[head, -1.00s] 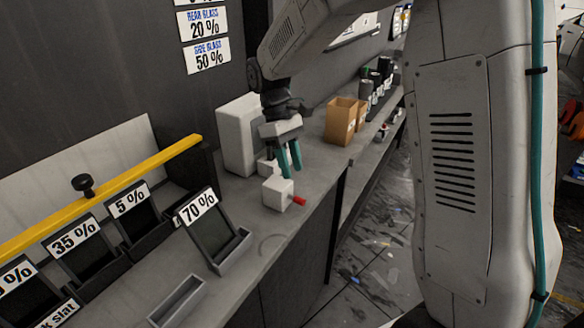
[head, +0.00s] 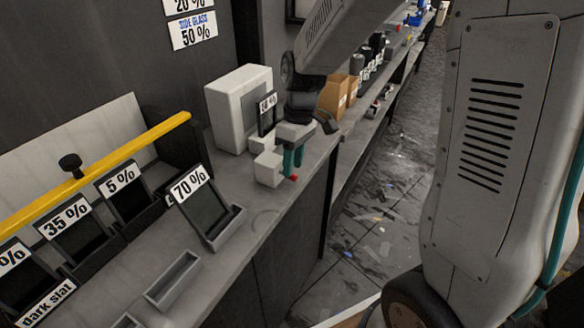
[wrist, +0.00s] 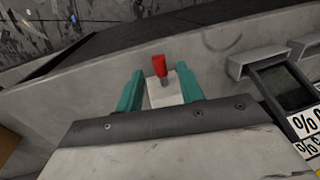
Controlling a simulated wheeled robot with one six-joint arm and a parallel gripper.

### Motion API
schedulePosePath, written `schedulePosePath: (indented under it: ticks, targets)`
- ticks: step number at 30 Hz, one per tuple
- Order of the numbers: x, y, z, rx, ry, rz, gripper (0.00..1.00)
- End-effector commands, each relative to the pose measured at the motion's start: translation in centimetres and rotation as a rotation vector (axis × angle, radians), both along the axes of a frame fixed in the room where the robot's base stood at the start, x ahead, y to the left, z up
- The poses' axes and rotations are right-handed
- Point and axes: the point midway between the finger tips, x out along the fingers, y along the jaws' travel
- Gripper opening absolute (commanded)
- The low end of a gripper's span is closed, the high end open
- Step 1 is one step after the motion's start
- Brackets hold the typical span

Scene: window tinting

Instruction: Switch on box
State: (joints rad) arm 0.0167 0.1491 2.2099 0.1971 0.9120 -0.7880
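A white box unit (head: 232,118) stands on the grey counter, with a small white block (head: 266,170) at its front. A red switch lever (head: 294,178) sticks out from the block; the lever also shows in the wrist view (wrist: 159,65). My gripper (head: 292,170) is low beside the block, at the lever. In the wrist view its two teal fingers (wrist: 160,74) are apart, with the lever and part of the block between them. I cannot tell whether a finger touches the lever.
A slanted 70 % sample (head: 205,208) stands in a grey holder on the counter. Brown cartons (head: 335,97) stand behind my gripper. The floor right is open.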

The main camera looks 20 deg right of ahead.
Motion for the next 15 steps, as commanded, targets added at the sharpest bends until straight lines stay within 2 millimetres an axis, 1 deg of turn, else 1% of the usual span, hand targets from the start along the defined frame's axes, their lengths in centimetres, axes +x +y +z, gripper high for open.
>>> schedulePosePath:
  ticks: [1, 3, 6, 14, 15]
  targets:
    - [-0.1, 0.1, -0.7, 0.000, 0.003, 0.000, 0.38]
    - [-0.2, 0.2, -1.3, 0.000, 0.003, 0.000, 0.38]
    - [-0.2, 0.3, -1.8, -0.001, 0.001, 0.000, 0.38]
    - [-0.2, 0.3, -2.0, -0.001, 0.001, 0.000, 0.38]
    - [-0.2, 0.3, -2.0, -0.001, 0.001, 0.000, 0.29]
